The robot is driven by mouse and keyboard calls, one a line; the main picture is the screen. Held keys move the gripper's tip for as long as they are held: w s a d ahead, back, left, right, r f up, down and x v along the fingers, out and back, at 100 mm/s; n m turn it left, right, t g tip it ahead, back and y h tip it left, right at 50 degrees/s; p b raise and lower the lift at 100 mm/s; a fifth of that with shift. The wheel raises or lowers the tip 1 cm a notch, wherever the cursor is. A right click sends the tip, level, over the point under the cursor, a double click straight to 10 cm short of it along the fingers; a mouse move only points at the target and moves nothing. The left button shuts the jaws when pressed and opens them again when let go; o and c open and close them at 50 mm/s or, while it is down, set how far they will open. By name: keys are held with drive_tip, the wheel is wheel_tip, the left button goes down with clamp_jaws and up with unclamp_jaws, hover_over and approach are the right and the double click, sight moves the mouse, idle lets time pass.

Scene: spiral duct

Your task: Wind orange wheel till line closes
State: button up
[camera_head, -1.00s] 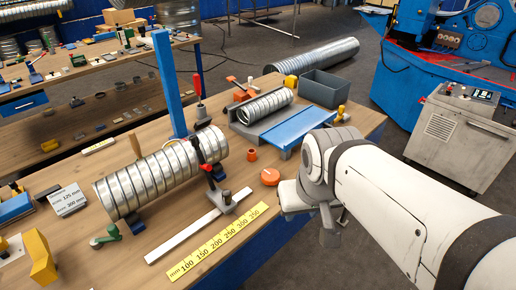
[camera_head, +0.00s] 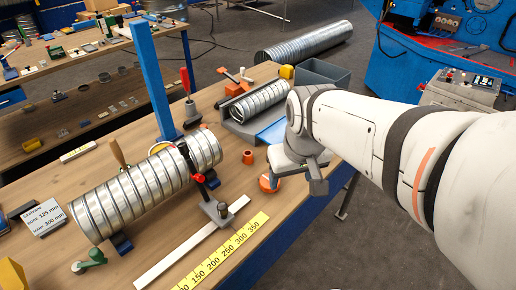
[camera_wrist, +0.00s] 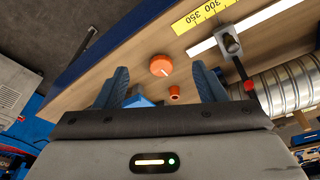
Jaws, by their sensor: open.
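The orange wheel (camera_head: 268,183) is a low round knob on the wooden bench, near its front edge. In the wrist view the wheel (camera_wrist: 161,65) shows a short pale mark on its top and lies ahead of the fingers, roughly between them. My gripper (camera_wrist: 162,84) is open and empty, with two blue fingers apart. In the head view my gripper (camera_head: 303,172) is just right of the wheel; its fingers are largely hidden there. A ribbed metal duct (camera_head: 130,198) lies on supports to the left, with a red-tipped clamp (camera_head: 198,178) at it.
A small orange cylinder (camera_head: 248,157) stands beside the wheel. A yellow ruler (camera_head: 228,255) and a white strip (camera_head: 190,245) lie in front. A shorter duct (camera_head: 259,103), blue plate (camera_head: 271,133) and grey bin (camera_head: 320,74) are behind. A blue post (camera_head: 153,80) rises behind the long duct.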

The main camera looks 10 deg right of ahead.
drive_tip(key=o, duration=0.3)
drive_tip(key=shift+n+g, duration=0.8)
drive_tip(key=shift+n, duration=0.1)
drive_tip(key=w+f, duration=0.1)
drive_tip(key=w, duration=0.2)
drive_tip(key=w+f+b, duration=0.1)
drive_tip(key=w+f, duration=0.1)
drive_tip(key=w, duration=0.1)
drive_tip(key=w+f, duration=0.2)
drive_tip(key=w, duration=0.1)
drive_tip(key=shift+w+f+b, duration=0.25)
drive_tip(key=shift+w+b, duration=0.05)
drive_tip(key=shift+w, duration=0.05)
drive_tip(key=shift+o, duration=0.2)
drive_tip(key=w+f+n, duration=0.1)
drive_tip(key=w+f, duration=0.3)
drive_tip(key=w+f+n+g+b, duration=0.1)
drive_tip(key=w+f, duration=0.2)
drive_tip(key=shift+w+f, duration=0.35)
drive_tip(key=shift+w, duration=0.05)
drive_tip(key=shift+w+f, duration=0.15)
drive_tip(key=shift+f, duration=0.15)
wheel_tip(320, 180, down, 8)
drive_tip(key=shift+r+p, duration=0.25)
drive_tip(key=shift+p, duration=0.05)
drive_tip(key=shift+c, duration=0.3)
drive_tip(key=c, duration=0.9)
